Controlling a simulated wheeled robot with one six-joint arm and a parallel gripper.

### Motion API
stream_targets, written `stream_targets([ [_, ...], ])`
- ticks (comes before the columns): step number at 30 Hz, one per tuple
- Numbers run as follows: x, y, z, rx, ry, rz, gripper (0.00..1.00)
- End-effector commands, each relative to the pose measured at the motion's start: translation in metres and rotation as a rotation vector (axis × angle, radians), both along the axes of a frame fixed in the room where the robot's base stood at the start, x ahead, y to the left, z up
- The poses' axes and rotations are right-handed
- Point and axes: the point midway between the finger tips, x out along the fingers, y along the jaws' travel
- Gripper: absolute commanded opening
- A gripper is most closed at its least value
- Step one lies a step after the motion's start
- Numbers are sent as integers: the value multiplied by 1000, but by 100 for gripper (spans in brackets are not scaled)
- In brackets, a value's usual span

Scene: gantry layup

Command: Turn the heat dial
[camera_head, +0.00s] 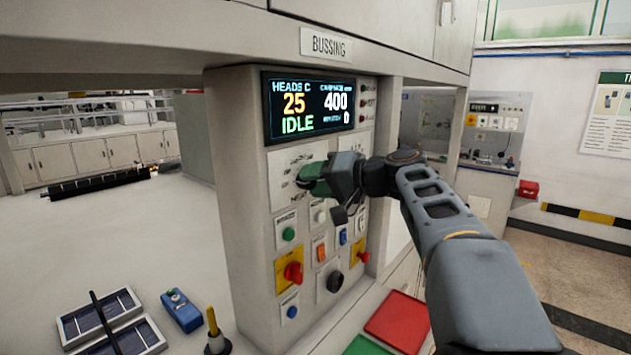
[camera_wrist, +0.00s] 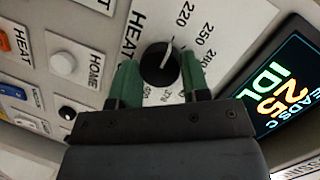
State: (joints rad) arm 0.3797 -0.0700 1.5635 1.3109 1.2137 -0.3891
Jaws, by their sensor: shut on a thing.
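The heat dial (camera_wrist: 157,66) is a round black knob with a white pointer line, on a white plate marked HEAT. In the wrist view its pointer aims up, roughly toward the 220 mark, with 250 and 280 further right. My gripper (camera_wrist: 158,74) has its two green fingers on either side of the dial, shut on it. In the head view my gripper (camera_head: 311,180) is at the dial plate below the screen and hides the dial.
Below the dial are a green button (camera_head: 289,234), an orange rocker switch (camera_head: 320,248), a red knob (camera_head: 293,272) and a black knob (camera_head: 335,281). A white HOME button (camera_wrist: 63,63) is left of the dial in the wrist view. A red tray (camera_head: 399,321) lies below my arm.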

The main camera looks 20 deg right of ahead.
Motion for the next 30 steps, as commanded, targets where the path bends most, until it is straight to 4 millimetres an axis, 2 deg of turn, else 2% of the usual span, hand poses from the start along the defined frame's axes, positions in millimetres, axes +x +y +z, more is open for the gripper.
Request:
stream_targets([
  [8, 0, 0, -1, 27, 19, -1, 19],
  [30, 1, -1, -2, 386, 259, 0, 19],
])
